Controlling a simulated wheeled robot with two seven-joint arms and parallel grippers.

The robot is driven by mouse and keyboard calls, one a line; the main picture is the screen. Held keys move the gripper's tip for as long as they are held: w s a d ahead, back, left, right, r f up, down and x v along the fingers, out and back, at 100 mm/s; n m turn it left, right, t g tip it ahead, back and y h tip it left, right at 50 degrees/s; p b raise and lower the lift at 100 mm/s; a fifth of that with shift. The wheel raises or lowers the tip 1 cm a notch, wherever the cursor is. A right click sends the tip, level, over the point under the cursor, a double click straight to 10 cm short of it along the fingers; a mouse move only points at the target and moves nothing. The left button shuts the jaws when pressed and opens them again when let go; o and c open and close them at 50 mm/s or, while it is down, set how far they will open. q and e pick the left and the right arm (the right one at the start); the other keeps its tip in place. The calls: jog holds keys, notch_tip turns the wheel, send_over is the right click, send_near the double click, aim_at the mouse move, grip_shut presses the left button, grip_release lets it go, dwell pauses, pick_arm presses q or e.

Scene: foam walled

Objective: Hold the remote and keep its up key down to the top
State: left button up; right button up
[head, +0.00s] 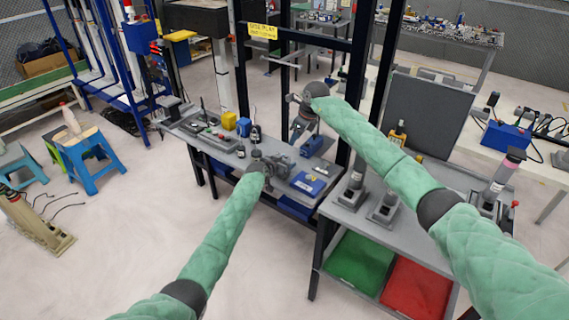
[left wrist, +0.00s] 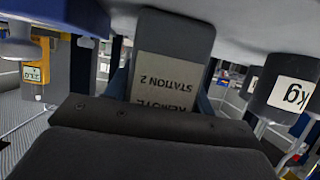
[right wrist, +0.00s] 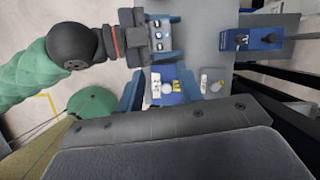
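The remote (left wrist: 172,85) is a grey block labelled "REMOTE STATION 2", upside down in the left wrist view. It lies between the blue-grey fingers of my left gripper (left wrist: 165,100), which appear closed on its sides. In the right wrist view, the remote (right wrist: 158,36) shows several small pale keys, too small to read. My left gripper (head: 277,164) holds it above the bench in the head view. In the head view my right gripper (head: 303,125) points down, beyond the left one.
The grey bench (head: 232,160) carries a blue box (head: 308,184), a yellow object (head: 229,120) and small bottles. A second blue device (right wrist: 250,40) stands to the right. A dark upright frame (head: 357,85) rises beside the bench. A "kg" weight (left wrist: 290,92) hangs or stands nearby.

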grip_shut()
dwell(1.6)
